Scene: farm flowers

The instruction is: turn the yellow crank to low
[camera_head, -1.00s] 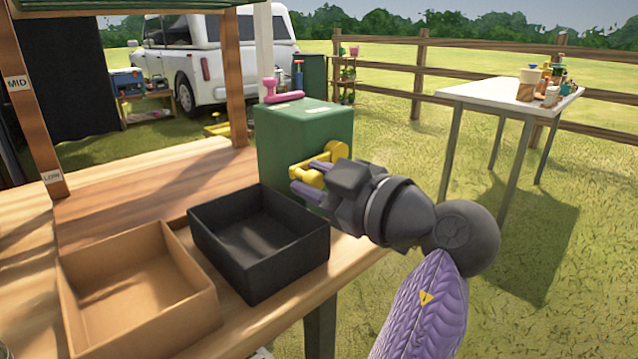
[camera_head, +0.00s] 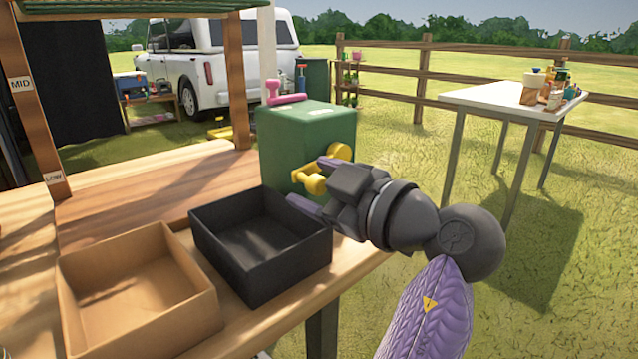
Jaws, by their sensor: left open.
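The yellow crank (camera_head: 315,184) is on the front right side of a green box (camera_head: 300,128). Its round hub (camera_head: 340,152) shows just above my gripper, and its handle sticks out below and to the left. My left gripper (camera_head: 316,185) is open, with one purple fingertip above the handle and the other below it. The handle shows between the fingers; whether they touch it I cannot tell. The gripper body hides part of the crank arm. A LOW label (camera_head: 54,178) is on the wooden post at the left, with a MID label (camera_head: 21,84) higher up. My right gripper is not in view.
A black open box (camera_head: 262,275) stands in front of the green box, close to my lower finger. A tan open box (camera_head: 80,260) is left of it. A pink handle (camera_head: 287,98) sits on the green box. A white table (camera_head: 490,95) stands apart at right.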

